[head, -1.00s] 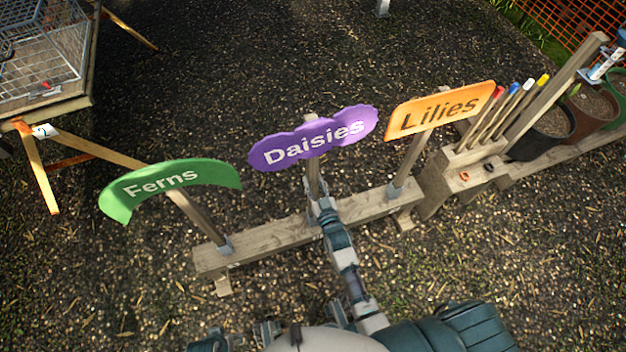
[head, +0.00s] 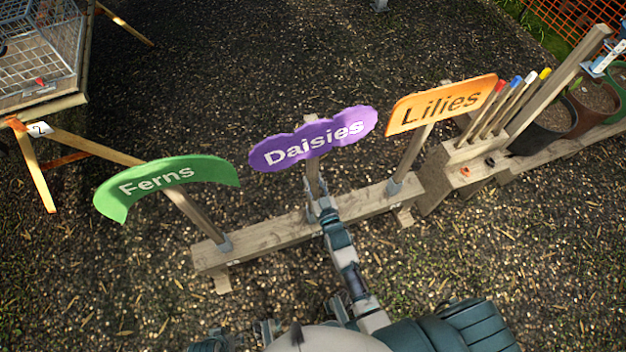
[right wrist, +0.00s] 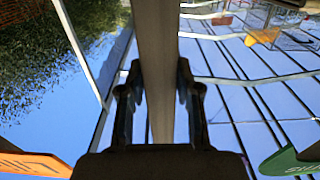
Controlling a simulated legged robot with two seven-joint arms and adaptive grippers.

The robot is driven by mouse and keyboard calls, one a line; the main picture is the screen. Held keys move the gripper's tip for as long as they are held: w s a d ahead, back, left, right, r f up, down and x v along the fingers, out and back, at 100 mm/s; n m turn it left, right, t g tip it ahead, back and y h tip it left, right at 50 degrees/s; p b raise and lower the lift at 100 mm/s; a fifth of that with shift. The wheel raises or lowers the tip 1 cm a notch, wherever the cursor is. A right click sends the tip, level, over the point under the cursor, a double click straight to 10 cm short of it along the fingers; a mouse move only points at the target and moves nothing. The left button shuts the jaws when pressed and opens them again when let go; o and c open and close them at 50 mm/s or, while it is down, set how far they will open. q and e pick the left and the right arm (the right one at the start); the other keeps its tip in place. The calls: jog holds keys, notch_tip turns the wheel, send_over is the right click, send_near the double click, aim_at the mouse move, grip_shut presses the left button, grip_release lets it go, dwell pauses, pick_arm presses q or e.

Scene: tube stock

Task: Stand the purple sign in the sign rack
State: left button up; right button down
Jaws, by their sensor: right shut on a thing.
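The purple sign (head: 313,138) reads "Daisies" and stands close to upright over the middle of the sign rack (head: 275,234), a low wooden beam. My right gripper (head: 319,198) is shut on the sign's wooden stake low down. The stake runs between the two fingers in the right wrist view (right wrist: 157,75). The gripper and arm hide the stake's foot, so I cannot tell whether it sits in the beam. A green "Ferns" sign (head: 165,182) stands at the rack's left end and an orange "Lilies" sign (head: 440,104) at its right end.
Several colour-tipped stakes (head: 495,112) stand in a wooden block (head: 463,160) right of the rack. Pots (head: 545,140) line a rail beyond it. A trestle table (head: 60,102) with a wire basket (head: 40,50) is at upper left. The gravel behind the rack is clear.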

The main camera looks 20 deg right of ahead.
jog(key=c, duration=0.7)
grip_release()
jog(key=shift+f, duration=0.1)
jog(key=shift+s, duration=0.25)
jog(key=s, duration=1.1)
jog(key=shift+s+d, duration=0.2)
jog(key=shift+s, duration=0.05)
